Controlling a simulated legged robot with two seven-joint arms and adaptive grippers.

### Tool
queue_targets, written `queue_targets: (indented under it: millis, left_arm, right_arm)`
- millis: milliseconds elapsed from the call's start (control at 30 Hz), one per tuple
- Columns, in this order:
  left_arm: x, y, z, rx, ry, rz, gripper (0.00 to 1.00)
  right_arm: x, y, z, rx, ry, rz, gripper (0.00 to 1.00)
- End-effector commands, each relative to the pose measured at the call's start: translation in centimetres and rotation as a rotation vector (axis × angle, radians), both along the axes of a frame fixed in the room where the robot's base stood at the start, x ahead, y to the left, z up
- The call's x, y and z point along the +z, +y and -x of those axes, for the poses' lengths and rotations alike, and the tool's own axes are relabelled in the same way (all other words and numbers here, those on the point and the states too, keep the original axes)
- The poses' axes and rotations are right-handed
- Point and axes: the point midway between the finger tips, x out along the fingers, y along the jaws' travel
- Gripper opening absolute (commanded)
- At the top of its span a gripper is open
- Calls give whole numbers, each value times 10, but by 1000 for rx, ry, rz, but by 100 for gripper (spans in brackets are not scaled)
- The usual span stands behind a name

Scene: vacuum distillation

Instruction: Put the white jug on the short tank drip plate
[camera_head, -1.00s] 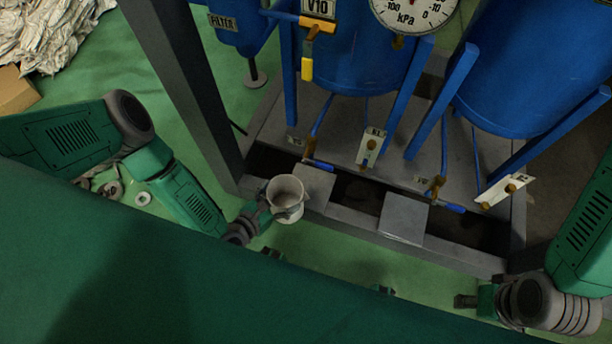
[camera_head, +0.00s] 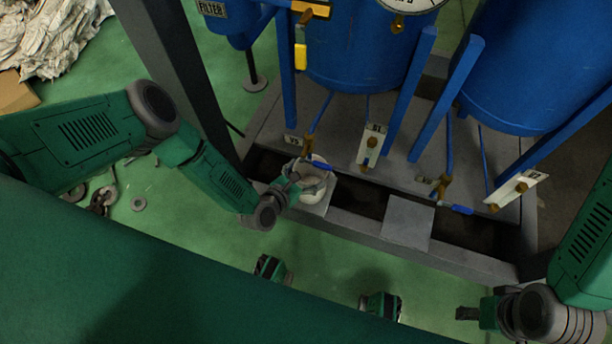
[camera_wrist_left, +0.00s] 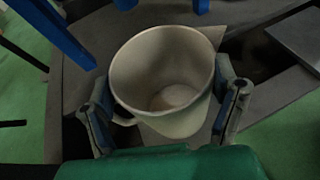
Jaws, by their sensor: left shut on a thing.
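The white jug (camera_head: 318,186) is upright, over or on the left drip plate (camera_head: 318,209), below the left tank's tap (camera_head: 308,148). I cannot tell whether its base touches the plate. My left gripper (camera_head: 289,188) is shut on the jug. In the left wrist view the jug (camera_wrist_left: 165,75) is empty, with the fingers (camera_wrist_left: 166,108) on either side. Part of the plate shows behind its rim. A second drip plate (camera_head: 408,222) lies to the right. My right gripper (camera_head: 470,313) is at the lower right, away from the jug; its fingers are unclear.
Two blue tanks (camera_head: 360,50) (camera_head: 535,70) stand behind the plates on blue legs. The right tap (camera_head: 441,187) has a blue handle. A grey post (camera_head: 185,75) rises left of the jug. The grey frame's front edge (camera_head: 455,262) borders open green floor.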

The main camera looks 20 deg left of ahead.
Motion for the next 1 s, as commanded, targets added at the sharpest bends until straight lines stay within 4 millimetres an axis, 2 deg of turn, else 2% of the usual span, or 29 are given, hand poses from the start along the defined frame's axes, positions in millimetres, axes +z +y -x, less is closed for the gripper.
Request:
queue_targets:
  millis: [233, 267, 300, 667, 767, 1000]
  left_arm:
    - [0, 1, 0, 0, 1, 0, 34]
    - [0, 1, 1, 0, 2, -1, 91]
    - [0, 0, 1, 0, 2, -2, 100]
    - [4, 2, 5, -1, 3, -2, 100]
    - [10, 6, 17, 0, 5, -2, 100]
    - [31, 22, 62, 0, 5, -2, 100]
  right_arm:
    - [2, 0, -1, 1, -1, 0, 36]
    - [2, 0, -1, 1, -1, 0, 36]
    - [2, 0, -1, 1, -1, 0, 36]
    - [5, 0, 0, 1, -1, 0, 36]
    - [12, 0, 0, 0, -1, 0, 36]
    - [34, 0, -1, 0, -1, 0, 36]
